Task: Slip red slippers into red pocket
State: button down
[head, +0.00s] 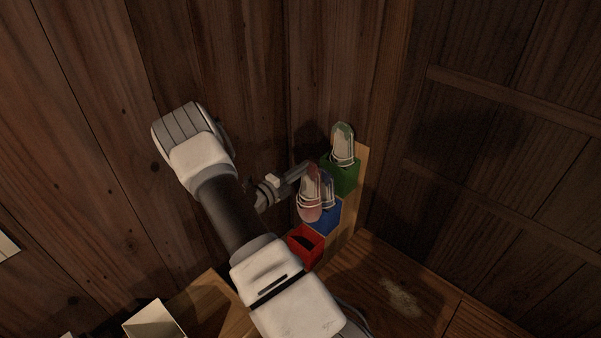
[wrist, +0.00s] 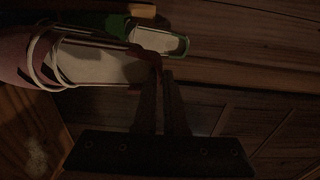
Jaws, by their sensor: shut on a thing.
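My gripper (head: 306,168) is shut on the red slippers (head: 310,206), gripping their upper end. They hang roughly upright, in front of the blue pocket in the head view and above the red pocket. The red pocket (head: 313,258) is the lowest on the board, and its open top shows a dark inside. In the wrist view the fingers (wrist: 165,82) close at the end of the red slippers (wrist: 95,62), which stretch to the left with pale soles and white bands. I cannot tell the depth gap to the pockets.
A wooden board (head: 360,158) holds the pockets in a slanting row. Green slippers (head: 342,142) stand in the green pocket (head: 346,181). Blue slippers, partly hidden, stand in the blue pocket (head: 328,218). A pale open box (head: 155,322) is at lower left. Wooden walls stand close behind.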

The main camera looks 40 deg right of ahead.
jog(key=b, duration=1)
send_over(301, 211)
jog(key=shift+f, duration=6.05)
jog(key=shift+f+b, duration=2.05)
jog(key=shift+f, duration=1.1)
jog(key=c, duration=0.9)
grip_release()
jog(key=shift+a, duration=0.1)
jog(key=a+p, duration=0.1)
jog(key=a, duration=0.4)
jog(key=s+a+p, duration=0.1)
jog(key=a+p, duration=0.1)
jog(key=a, duration=0.4)
jog(key=a+p, duration=0.1)
jog(key=a, duration=0.5)
jog(key=shift+s+a, duration=0.15)
jog(key=shift+s, duration=0.05)
jog(key=shift+r, duration=0.1)
